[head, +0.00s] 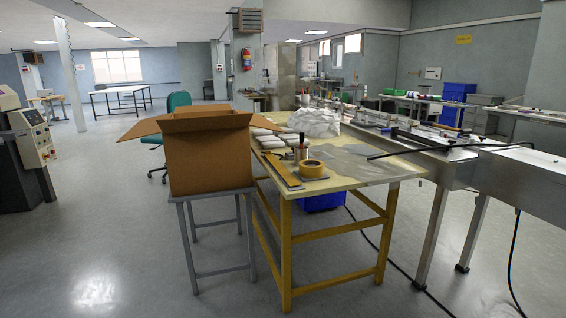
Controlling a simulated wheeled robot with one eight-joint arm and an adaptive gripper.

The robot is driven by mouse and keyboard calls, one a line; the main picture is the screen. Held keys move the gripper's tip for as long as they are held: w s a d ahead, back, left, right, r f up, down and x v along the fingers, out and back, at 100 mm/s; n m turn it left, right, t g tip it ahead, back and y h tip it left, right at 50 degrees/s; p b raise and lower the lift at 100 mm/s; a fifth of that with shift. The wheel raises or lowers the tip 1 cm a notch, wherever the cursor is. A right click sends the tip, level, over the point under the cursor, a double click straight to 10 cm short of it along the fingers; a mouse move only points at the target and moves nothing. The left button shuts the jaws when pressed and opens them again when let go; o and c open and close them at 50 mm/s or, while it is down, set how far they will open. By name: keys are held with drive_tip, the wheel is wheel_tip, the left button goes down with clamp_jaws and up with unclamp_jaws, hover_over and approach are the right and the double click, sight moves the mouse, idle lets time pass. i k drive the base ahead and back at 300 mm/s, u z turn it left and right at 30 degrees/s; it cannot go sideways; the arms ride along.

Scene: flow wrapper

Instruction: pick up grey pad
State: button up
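A wooden table (318,194) stands right of centre. Several flat, pale grey-white pad-like pieces (270,142) lie stacked along its left part, just right of the cardboard box. A flat greyish sheet (372,166) lies on the table's right part. I cannot tell for certain which of these is the grey pad. The box flap partly hides the pieces on the left. My gripper is not in view.
An open cardboard box (207,160) sits on a grey stand. The table also holds a tape roll (311,168), a long yellow-brown strip (282,171), a small container (300,152) and crumpled white plastic (314,122). A metal conveyor (520,180) borders the right. Front-left floor is clear.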

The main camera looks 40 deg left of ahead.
sight(289, 156)
drive_tip(key=k, duration=1)
drive_tip(key=u, duration=1.6)
drive_tip(key=i, duration=1.65)
drive_tip(key=z, duration=0.45)
